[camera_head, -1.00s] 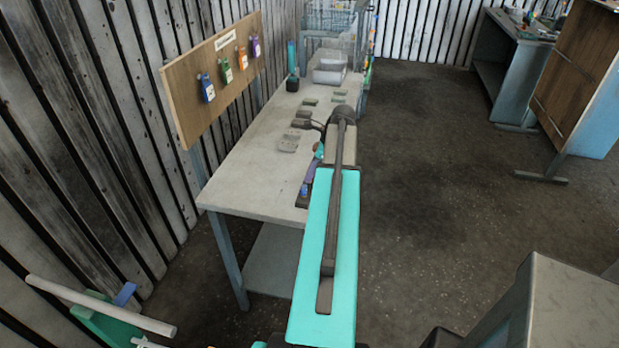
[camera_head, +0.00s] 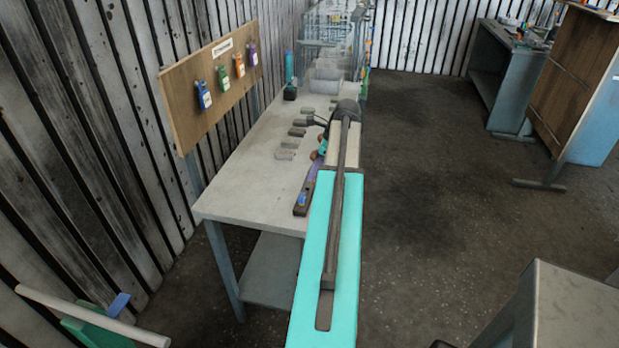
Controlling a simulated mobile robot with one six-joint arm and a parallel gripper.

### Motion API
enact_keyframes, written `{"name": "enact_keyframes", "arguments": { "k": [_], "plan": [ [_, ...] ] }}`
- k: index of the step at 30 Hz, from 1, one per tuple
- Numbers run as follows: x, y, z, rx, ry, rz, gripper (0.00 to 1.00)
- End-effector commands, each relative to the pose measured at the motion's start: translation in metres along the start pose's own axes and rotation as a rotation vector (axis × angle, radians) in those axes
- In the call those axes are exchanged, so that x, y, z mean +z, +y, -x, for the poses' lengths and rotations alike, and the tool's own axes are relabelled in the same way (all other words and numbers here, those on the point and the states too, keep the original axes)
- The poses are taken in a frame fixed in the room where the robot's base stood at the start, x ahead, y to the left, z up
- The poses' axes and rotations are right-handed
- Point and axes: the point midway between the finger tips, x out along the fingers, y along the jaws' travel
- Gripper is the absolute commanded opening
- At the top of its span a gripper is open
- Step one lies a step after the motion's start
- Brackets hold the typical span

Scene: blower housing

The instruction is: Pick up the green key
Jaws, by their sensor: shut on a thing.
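A wooden board (camera_head: 185,110) at the left of the table carries several coloured tags. The green tag (camera_head: 223,77) hangs between a blue tag (camera_head: 204,95) and an orange tag (camera_head: 239,66); I cannot make out a separate green key. My gripper (camera_head: 309,121) is low over the table, to the right of the board and apart from it. It is small and partly hidden by my arm. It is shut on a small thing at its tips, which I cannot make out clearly.
The pale table (camera_head: 245,185) bears several small flat dark and grey pieces (camera_head: 288,143) left of my gripper. Clear bins (camera_head: 327,70) and a wire rack (camera_head: 333,30) stand at its far end. The table's near left part is bare. Open floor (camera_head: 430,180) lies to the right.

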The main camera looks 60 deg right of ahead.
Motion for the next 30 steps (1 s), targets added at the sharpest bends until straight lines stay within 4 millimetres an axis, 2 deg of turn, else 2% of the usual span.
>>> {"name": "enact_keyframes", "arguments": {
  "k": [1,15,21,30],
  "plan": [
    [-0.011,-0.002,0.002,-0.001,0.0,-0.002,0.04],
    [-0.096,-0.018,0.048,-0.002,0.0,-0.002,0.04],
    [-0.118,-0.021,0.061,0.0,0.0,-0.001,0.04],
    [-0.127,-0.021,0.067,0.0,-0.001,0.0,0.04]
  ]
}}
